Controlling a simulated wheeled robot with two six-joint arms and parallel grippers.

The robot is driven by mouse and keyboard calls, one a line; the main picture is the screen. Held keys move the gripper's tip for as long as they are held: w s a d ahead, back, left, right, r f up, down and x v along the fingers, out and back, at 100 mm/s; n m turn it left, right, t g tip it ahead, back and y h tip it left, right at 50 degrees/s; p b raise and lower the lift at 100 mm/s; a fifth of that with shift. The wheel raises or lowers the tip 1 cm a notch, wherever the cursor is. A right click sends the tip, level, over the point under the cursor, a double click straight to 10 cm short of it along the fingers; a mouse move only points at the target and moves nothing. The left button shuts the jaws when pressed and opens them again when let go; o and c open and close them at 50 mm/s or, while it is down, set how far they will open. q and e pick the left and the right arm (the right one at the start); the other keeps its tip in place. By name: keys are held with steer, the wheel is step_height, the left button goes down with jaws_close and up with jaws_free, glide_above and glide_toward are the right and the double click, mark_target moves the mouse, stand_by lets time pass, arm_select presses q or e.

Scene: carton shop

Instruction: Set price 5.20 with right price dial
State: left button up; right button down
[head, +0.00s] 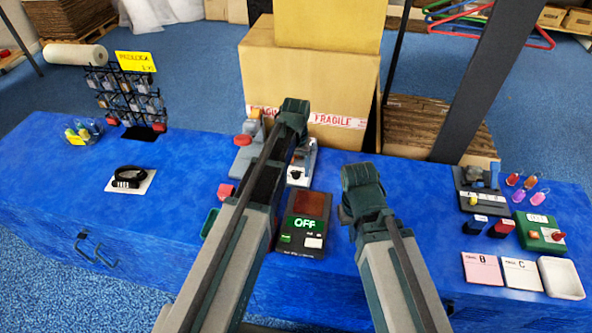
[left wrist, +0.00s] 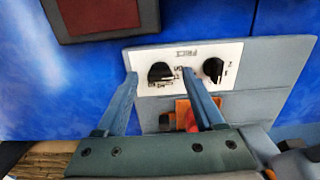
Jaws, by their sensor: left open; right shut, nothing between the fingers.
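The white price panel (left wrist: 140,57) shows in the left wrist view, its PRICE lettering upside down, with two black dials. The right price dial (left wrist: 161,72) is on the picture's left there; the other dial (left wrist: 213,69) is on the picture's right. My left gripper (left wrist: 160,76) is open, one finger on each side of the right dial; I cannot tell whether they touch it. In the head view the right dial (head: 295,173) shows beside my left arm, which hides the other dial. My right gripper (head: 346,215) is shut and empty right of the terminal, mostly hidden by its own wrist.
A FRAGILE carton (head: 310,85) is behind. Cards, a white tray (head: 561,278) and a green device (head: 540,232) lie at right.

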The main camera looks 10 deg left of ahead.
arm_select(q)
jaws_close()
stand_by(0.3)
steer(key=shift+m, duration=2.8)
jaws_free()
arm_select(e)
steer(key=shift+r, duration=0.1)
